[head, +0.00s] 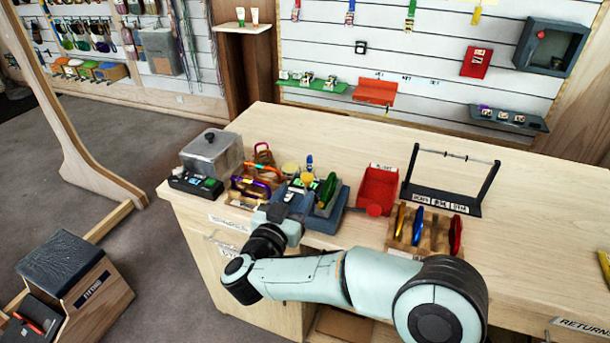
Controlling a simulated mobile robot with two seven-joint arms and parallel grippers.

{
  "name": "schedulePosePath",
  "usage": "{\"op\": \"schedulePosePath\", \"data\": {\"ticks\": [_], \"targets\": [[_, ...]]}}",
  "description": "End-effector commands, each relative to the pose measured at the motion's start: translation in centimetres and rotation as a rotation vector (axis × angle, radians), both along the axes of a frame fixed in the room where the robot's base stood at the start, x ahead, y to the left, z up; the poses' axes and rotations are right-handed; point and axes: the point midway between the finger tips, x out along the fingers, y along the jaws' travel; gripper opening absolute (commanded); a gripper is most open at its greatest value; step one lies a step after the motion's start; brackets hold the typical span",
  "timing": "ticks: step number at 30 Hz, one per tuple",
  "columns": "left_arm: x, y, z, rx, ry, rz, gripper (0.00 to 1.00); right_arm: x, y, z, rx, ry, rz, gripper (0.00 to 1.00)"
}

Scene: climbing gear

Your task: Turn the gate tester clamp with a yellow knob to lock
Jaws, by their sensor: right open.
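The gate tester (328,207) is a blue-grey block on the wooden counter, with a green carabiner (327,189) standing on its right side. Its yellow knob (307,179) shows at the top, left of the green carabiner. My right gripper (292,196) is open, close in front of and to the left of the knob. It covers the tester's front left part. I cannot tell whether a fingertip touches the knob or the clamp. My left gripper is not in view.
Left of the tester are a purple and orange carabiner (250,187), a clear-lidded box (211,154) and a dark device (196,184). To its right are a red bin (378,189), a wooden carabiner rack (427,235) and a black-framed bar stand (455,183).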

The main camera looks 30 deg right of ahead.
Motion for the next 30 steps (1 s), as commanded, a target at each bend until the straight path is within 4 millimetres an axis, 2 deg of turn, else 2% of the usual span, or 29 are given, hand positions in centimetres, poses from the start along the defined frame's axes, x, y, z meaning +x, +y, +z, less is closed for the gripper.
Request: {"op": "schedulePosePath", "data": {"ticks": [1,6,12,24,25,27,30], "targets": [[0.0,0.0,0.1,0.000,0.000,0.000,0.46,0.8,-1.0,0.0,0.000,0.000,-0.004,0.54],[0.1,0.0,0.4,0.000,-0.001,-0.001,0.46,3.0,-3.6,0.0,-0.001,-0.001,-0.003,0.54],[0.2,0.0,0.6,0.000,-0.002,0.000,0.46,4.8,-5.5,-0.1,-0.001,0.001,0.000,0.54],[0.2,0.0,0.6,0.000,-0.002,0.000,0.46,5.3,-6.2,-0.1,-0.001,0.001,0.002,0.54],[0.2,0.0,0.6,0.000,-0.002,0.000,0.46,5.3,-6.2,-0.1,-0.001,0.001,0.002,0.51],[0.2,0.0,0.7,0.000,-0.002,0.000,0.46,5.3,-6.2,-0.1,-0.001,0.001,0.002,0.28],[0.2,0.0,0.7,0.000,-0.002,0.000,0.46,5.3,-6.2,-0.1,-0.001,0.001,0.002,0.00]]}}
